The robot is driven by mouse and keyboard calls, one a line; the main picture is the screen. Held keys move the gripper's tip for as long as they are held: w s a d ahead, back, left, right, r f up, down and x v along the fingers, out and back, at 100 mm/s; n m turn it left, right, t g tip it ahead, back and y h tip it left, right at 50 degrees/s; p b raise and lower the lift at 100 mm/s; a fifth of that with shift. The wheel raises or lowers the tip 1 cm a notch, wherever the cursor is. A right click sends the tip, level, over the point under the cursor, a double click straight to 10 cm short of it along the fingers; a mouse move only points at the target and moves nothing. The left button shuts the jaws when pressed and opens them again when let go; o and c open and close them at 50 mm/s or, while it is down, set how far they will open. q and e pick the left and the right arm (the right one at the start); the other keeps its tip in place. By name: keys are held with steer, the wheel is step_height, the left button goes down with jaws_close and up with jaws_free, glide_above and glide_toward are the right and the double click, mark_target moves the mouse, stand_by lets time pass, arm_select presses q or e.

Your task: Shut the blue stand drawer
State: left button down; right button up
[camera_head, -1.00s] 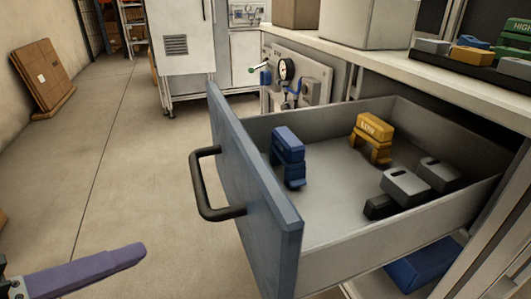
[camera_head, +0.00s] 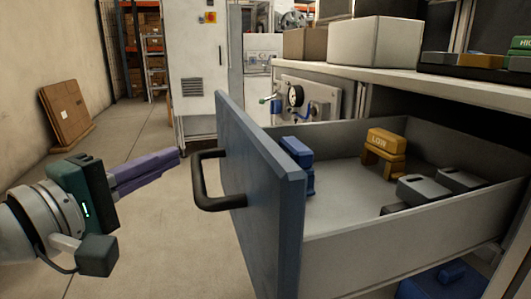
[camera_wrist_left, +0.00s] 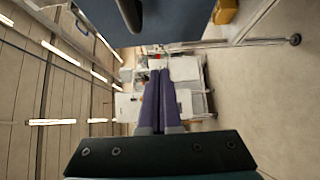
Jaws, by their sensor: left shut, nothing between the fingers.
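The blue-fronted drawer (camera_head: 262,185) stands pulled far out from the stand in the head view. Its dark bar handle (camera_head: 207,180) faces left. My left gripper (camera_head: 178,158) has its purple fingers shut and empty. It is to the left of the drawer front and points toward the handle, with a small gap in the picture. In the left wrist view the shut fingers (camera_wrist_left: 160,75) point ahead, and the dark handle (camera_wrist_left: 131,12) shows at the top edge against the drawer front. My right gripper is not in view.
Inside the drawer are a blue block (camera_head: 297,163), a yellow block (camera_head: 385,150) and grey blocks (camera_head: 428,187). Boxes (camera_head: 375,42) stand on the worktop above. A flat brown panel (camera_head: 66,115) leans on the left wall. Floor left of the drawer is clear.

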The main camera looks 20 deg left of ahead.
arm_select(q)
steer(key=shift+w+d, duration=1.85)
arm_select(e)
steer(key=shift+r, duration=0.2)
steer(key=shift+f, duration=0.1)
